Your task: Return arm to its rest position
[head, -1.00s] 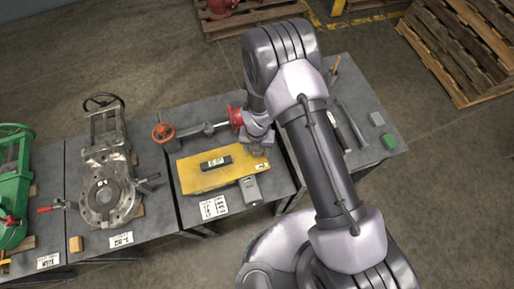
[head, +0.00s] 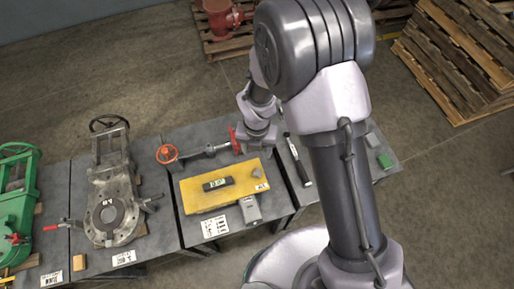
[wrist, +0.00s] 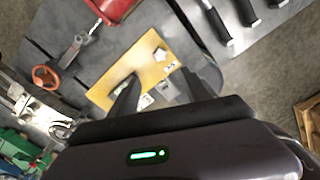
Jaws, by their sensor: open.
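My arm (head: 335,150) reaches up and over the tables in the head view, with its wrist (head: 257,130) bent down above the middle table. My gripper (wrist: 157,82) shows in the wrist view with its two dark fingers apart and nothing between them. It hangs above a yellow board (head: 195,200), which also shows in the wrist view (wrist: 150,55). A dark device with a small display (head: 217,184) and a small grey piece (head: 256,173) lie on the board. The fingertips are hidden behind the wrist in the head view.
A grey device (head: 250,209) lies at the board's front edge. A red-handwheel valve (head: 167,154) lies behind it. A grey valve (head: 110,208) and a green valve (head: 15,205) stand left. Tools (head: 298,160) lie right. Pallets (head: 455,60) stand at the back.

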